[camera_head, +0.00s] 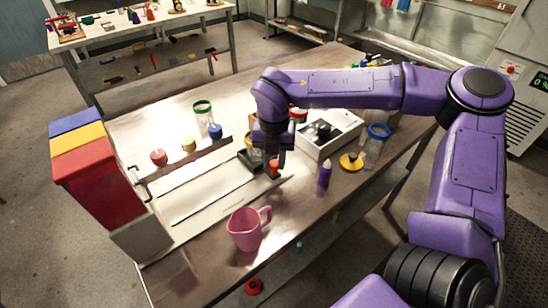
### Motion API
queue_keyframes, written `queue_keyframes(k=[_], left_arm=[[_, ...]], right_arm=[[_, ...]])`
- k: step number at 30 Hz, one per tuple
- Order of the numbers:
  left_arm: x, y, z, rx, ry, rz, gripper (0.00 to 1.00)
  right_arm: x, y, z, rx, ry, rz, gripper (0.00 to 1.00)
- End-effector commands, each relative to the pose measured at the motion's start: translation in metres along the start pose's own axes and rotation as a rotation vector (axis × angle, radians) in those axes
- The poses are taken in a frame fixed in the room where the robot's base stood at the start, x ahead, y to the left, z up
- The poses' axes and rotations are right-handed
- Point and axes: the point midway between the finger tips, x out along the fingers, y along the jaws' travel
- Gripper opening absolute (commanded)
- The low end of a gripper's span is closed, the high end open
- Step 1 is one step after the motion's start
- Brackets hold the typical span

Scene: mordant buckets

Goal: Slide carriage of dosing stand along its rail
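The dosing stand has a tall hopper block with red (97,188), yellow and blue sections at the left of the table. A bar with red, yellow and blue knobs (189,145) extends from it. A pale flat base with rail lines (205,190) runs from the hopper toward the middle. A dark carriage (249,161) with a red knob (275,167) sits at the rail's far right end. My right gripper (278,155) points down right at the red knob. Its fingers are small and dark, so contact and grip are unclear. My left gripper is out of view.
A pink jug (246,230) stands near the front edge. A purple bottle (324,175), a yellow disc with a dark knob (351,161) and a blue-rimmed jar (376,140) are right of the carriage. A white box (330,142) is behind. A green-rimmed jar (203,117) stands behind the bar.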

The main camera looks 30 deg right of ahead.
Motion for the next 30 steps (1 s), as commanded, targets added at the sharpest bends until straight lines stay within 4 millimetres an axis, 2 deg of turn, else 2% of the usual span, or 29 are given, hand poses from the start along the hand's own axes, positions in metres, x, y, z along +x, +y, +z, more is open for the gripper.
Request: queue_keyframes(k=[4, 7, 12, 19, 24, 30], left_arm=[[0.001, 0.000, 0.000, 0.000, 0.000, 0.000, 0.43], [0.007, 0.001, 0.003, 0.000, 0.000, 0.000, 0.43], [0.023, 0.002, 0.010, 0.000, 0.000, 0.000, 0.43], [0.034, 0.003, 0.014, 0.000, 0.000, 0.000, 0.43], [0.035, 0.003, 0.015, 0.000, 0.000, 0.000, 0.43], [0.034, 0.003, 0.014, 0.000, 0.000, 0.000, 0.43]], right_arm=[[0.000, 0.001, -0.001, -0.002, -0.003, 0.001, 0.00], [0.002, 0.010, -0.008, -0.004, -0.005, 0.000, 0.00], [0.005, 0.043, -0.041, -0.008, -0.007, 0.000, 0.00], [0.002, 0.082, -0.079, -0.005, -0.006, 0.001, 0.00], [-0.001, 0.091, -0.089, -0.001, -0.004, 0.003, 0.00], [-0.002, 0.091, -0.089, 0.000, -0.004, 0.004, 0.00]])
